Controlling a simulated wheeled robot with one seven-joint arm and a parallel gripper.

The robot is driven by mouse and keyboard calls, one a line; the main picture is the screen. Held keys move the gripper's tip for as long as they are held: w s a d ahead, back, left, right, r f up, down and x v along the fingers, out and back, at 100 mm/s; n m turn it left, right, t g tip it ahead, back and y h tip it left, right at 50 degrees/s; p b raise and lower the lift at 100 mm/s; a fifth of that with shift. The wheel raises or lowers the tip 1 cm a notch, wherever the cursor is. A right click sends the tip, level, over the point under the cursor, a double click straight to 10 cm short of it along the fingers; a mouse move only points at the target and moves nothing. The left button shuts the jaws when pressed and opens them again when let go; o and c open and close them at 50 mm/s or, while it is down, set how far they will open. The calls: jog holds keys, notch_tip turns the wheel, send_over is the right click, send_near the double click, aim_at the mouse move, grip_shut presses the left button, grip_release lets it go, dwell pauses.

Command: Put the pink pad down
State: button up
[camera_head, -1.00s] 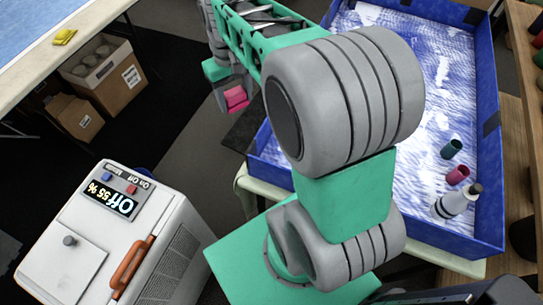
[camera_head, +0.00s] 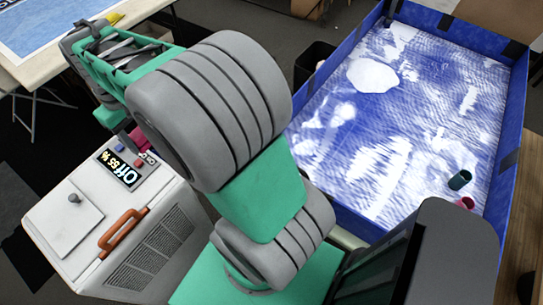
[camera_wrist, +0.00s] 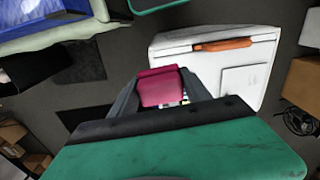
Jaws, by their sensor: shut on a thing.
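The pink pad (camera_wrist: 160,88) is between the two grey fingers of my gripper (camera_wrist: 162,92) in the wrist view, and the gripper is shut on it. In the head view the pink pad (camera_head: 138,138) shows only in part, below my green arm link, beside the white machine's display in the picture. My gripper (camera_head: 132,140) is mostly hidden there by my arm. In the wrist view the pad overlaps the near side of the white machine; I cannot tell the height between them.
The white machine (camera_head: 165,235) with an orange handle (camera_head: 122,229) stands at the lower left. A blue-walled tray (camera_head: 510,160) with bottles is at the right. A table (camera_head: 45,62) with a blue mat is at the upper left.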

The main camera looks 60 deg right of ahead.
jog(key=s+d+f+m+b, duration=0.2)
jog(key=d+f+m+b, duration=0.1)
jog(key=d, duration=0.4)
jog(key=s+d+f+m+b, duration=0.2)
jog(key=s+d+f+b, duration=0.15)
jog(key=d, duration=0.35)
jog(key=m+b, duration=1.3)
send_over(313, 161)
notch_tip(313, 161, down, 11)
jog(key=shift+m, duration=0.3)
notch_tip(313, 161, down, 10)
jog(key=shift+a, duration=0.1)
jog(key=shift+f+b, duration=0.15)
jog(key=shift+b, duration=0.15)
jog(key=o, duration=1.5)
notch_tip(313, 161, up, 12)
jog(key=shift+r+p, duration=0.2)
jog(key=shift+p, duration=0.5)
